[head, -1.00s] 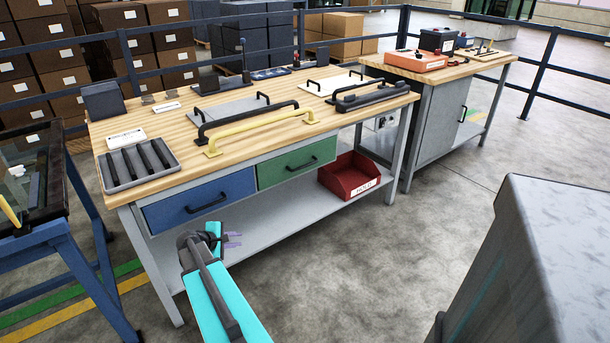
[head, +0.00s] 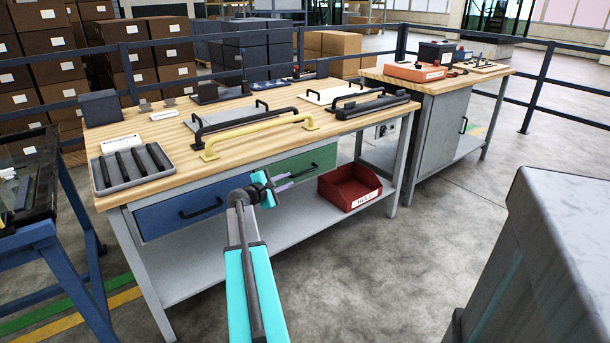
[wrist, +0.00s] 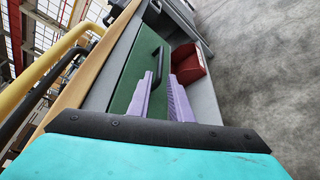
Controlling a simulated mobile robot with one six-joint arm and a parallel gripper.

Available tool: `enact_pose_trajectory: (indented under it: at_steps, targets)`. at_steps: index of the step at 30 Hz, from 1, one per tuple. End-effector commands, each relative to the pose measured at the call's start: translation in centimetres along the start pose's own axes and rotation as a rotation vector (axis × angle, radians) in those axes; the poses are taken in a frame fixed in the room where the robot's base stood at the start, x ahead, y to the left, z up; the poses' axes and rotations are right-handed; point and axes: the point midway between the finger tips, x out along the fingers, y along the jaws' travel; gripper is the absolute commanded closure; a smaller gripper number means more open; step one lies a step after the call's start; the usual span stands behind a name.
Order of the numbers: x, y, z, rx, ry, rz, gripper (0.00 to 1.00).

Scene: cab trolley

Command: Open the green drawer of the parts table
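The green drawer (head: 322,157) sits shut under the right part of the parts table's (head: 112,205) wooden top. It also shows in the wrist view (wrist: 136,73). Its dark bar handle (wrist: 158,66) lies just beyond my fingertips in the wrist view. In the head view my gripper (head: 289,180) is in front of the green drawer and covers part of its front. My gripper's two purple fingers (wrist: 168,88) are apart with nothing seen between them. I cannot tell the exact gap from the fingertips to the handle.
A blue drawer (head: 178,212) with a dark handle is left of the green one. A red bin (head: 349,188) stands on the lower shelf to the right. Yellow (head: 258,132) and black rails lie on the tabletop. A grey block (head: 560,250) stands at the right front.

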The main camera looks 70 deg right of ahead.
Motion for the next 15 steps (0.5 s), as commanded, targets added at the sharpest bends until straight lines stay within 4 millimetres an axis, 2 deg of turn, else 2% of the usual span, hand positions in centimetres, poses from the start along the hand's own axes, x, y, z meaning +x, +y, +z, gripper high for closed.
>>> enact_pose_trajectory:
  at_steps: [8,15]
  targets:
    - [0.6,0.0,-0.1,0.001,0.001,-0.001,0.81]
    - [2.6,-0.1,-0.1,0.001,-0.001,-0.003,0.81]
